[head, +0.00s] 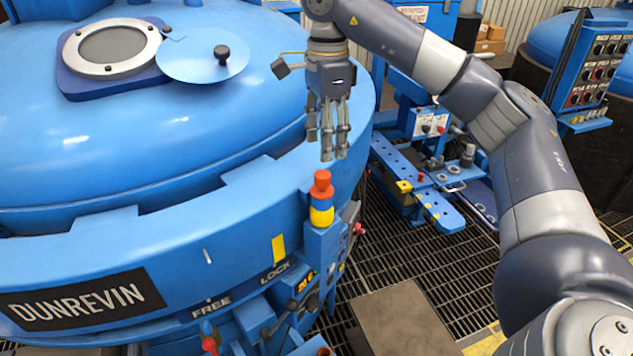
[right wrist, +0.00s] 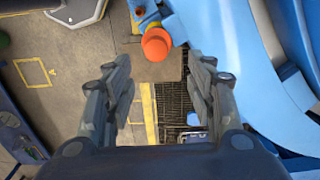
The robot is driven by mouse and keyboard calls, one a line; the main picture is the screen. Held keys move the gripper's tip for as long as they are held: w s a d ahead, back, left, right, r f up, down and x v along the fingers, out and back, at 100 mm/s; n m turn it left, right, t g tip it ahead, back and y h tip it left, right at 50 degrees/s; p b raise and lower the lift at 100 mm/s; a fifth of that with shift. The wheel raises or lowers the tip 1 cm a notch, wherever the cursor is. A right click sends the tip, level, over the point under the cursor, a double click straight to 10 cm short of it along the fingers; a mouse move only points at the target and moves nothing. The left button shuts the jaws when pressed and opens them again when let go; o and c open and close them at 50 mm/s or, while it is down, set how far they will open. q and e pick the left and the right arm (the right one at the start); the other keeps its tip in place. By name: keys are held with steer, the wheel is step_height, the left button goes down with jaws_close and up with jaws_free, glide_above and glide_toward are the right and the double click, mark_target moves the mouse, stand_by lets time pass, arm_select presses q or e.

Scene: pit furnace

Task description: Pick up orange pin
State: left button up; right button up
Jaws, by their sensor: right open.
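The orange pin (head: 322,186) stands upright on top of a blue post on the furnace rim, above a yellow band (head: 321,215). In the right wrist view its round orange top (right wrist: 157,44) shows ahead of the fingers, a little above the gap between them. My right gripper (head: 333,158) points down just above the pin in the head view. Its fingers are apart and empty, and it does not touch the pin. In the right wrist view the two fingers (right wrist: 164,72) frame the gap. My left gripper is not in view.
The blue furnace (head: 150,245) with its DUNREVIN plate (head: 80,300) fills the left. A round lid disc (head: 190,60) lies beside the porthole (head: 110,47). A blue bench (head: 405,175) stands right of the pin over dark floor grating. A control panel (head: 597,70) is at far right.

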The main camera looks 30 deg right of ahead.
mark_target(322, 174)
steer(key=f, duration=0.3)
steer(key=shift+s+f, duration=0.1)
steer(key=shift+s, duration=0.3)
steer(key=shift+w+f, duration=0.15)
steer(key=shift+f, duration=0.05)
steer(key=shift+w+a+f, duration=0.1)
steer(key=shift+f, duration=0.1)
steer(key=f, duration=0.1)
steer(key=f+p, duration=0.1)
steer(key=f, duration=0.1)
steer(key=f+p, duration=0.1)
steer(key=shift+a+f, duration=0.15)
steer(key=shift+a, duration=0.2)
steer(key=shift+f, duration=0.3)
steer(key=shift+c, duration=1.1)
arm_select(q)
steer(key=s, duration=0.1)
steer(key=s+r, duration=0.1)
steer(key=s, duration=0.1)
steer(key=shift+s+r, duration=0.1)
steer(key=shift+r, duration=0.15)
arm_select(e)
jaws_close()
